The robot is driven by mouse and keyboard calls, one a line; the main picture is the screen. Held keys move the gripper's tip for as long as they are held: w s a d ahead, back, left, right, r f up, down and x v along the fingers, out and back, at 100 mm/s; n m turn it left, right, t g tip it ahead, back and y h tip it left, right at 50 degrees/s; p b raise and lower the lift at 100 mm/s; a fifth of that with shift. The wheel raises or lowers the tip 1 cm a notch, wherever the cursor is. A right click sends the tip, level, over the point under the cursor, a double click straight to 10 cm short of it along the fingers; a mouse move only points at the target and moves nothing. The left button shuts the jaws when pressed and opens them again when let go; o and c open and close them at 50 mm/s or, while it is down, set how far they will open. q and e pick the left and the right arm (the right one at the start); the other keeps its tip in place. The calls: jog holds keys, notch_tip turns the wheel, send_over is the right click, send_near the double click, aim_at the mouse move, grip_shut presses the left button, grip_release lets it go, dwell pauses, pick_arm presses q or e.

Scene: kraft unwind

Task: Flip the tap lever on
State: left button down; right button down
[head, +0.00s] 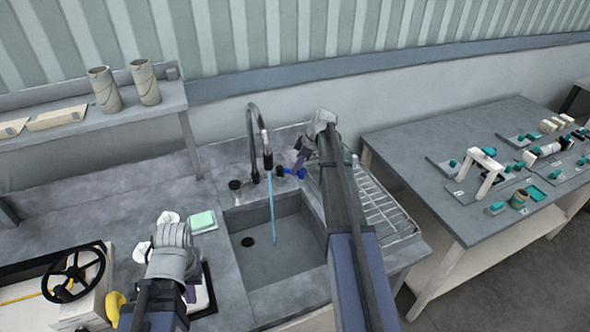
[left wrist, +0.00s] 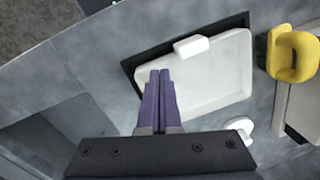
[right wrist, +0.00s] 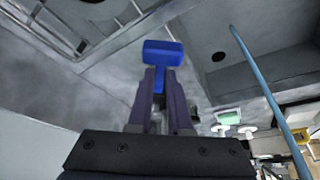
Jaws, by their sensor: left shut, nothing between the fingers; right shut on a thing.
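The dark curved tap (head: 253,140) stands behind the sink basin (head: 262,215). A blue stream of water (head: 271,205) runs from its spout into the basin; the stream also shows in the right wrist view (right wrist: 265,90). The blue tap lever (right wrist: 163,53) is between the fingertips of my right gripper (right wrist: 160,75), which is shut on it. In the head view my right gripper (head: 299,165) is at the lever, just right of the tap's base. My left gripper (left wrist: 160,75) is shut and empty above a white tray (left wrist: 215,85), left of the sink.
A green-and-white sponge (head: 202,222) lies left of the basin. A drying rack (head: 385,210) is to its right. A black handwheel (head: 75,275) and a yellow object (head: 115,305) are at the left. A table with several parts (head: 460,160) stands at the right.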

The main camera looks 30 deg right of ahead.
jog(key=shift+w+d+n, duration=0.25)
jog(key=shift+w+n, duration=0.05)
jog(key=shift+n, duration=0.4)
jog(key=shift+g, duration=0.3)
jog(key=c, duration=0.8)
grip_release()
jog(key=shift+c, duration=0.2)
jog(key=shift+r, duration=0.1)
jog(key=p+v, duration=0.7)
jog(key=shift+d+r, duration=0.2)
jog(key=shift+r, duration=0.1)
pick_arm(q)
notch_tip(320, 180, up, 7)
jog(key=shift+s, duration=0.1)
pick_arm(e)
jog(key=shift+s+f, duration=0.15)
